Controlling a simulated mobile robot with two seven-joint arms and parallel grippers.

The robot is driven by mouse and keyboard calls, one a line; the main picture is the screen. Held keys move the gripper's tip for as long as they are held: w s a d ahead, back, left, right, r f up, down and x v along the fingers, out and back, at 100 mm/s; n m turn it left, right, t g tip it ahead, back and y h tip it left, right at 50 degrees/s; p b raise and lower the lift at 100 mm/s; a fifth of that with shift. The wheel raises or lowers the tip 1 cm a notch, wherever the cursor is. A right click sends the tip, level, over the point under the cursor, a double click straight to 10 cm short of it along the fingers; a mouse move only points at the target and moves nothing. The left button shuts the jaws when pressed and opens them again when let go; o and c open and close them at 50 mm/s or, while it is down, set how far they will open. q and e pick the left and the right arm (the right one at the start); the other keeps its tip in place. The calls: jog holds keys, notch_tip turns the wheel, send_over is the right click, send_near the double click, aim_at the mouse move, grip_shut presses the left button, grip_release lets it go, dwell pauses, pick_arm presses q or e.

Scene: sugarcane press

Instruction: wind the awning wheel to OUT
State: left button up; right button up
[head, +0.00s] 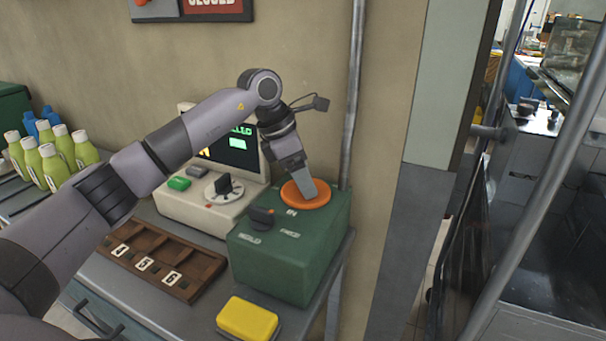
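My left gripper (311,194) reaches down from the upper left. Its fingertips are at the orange round disc (294,198) on top of a green box (275,272), seemingly touching it. The fingers show as one narrow block, so I cannot tell whether they are open or shut. A black knob (262,216) sits on the same box, with words that look like IN, HOLD and FEED around it. No wheel marked OUT can be made out, and I cannot tell which part is the awning wheel. My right gripper is not in view.
A cream terminal (196,207) with a black-knobbed dial (223,188) stands left of the green box. A wooden tray (160,262) with number tags and a yellow block (247,319) are in front. Bottles (53,166) stand left. A pole (352,90) rises behind the box.

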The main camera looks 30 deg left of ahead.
pick_arm(q)
jog(key=shift+n, duration=0.7)
jog(key=shift+n+t+y, duration=0.4)
jog(key=shift+n+t, duration=0.1)
jog(key=shift+n, duration=0.7)
jog(key=n, duration=0.2)
jog(key=n+y, duration=0.2)
jog(key=n, duration=0.1)
jog(key=shift+d+n+t, duration=0.25)
jog(key=shift+n+t, duration=0.05)
jog(key=shift+t, duration=0.1)
jog(key=shift+r+n+y, duration=0.1)
jog(key=shift+n+y, duration=0.3)
jog(key=shift+n, duration=0.4)
jog(key=o, duration=1)
jog(key=shift+o, duration=0.2)
jog(key=shift+s, duration=0.1)
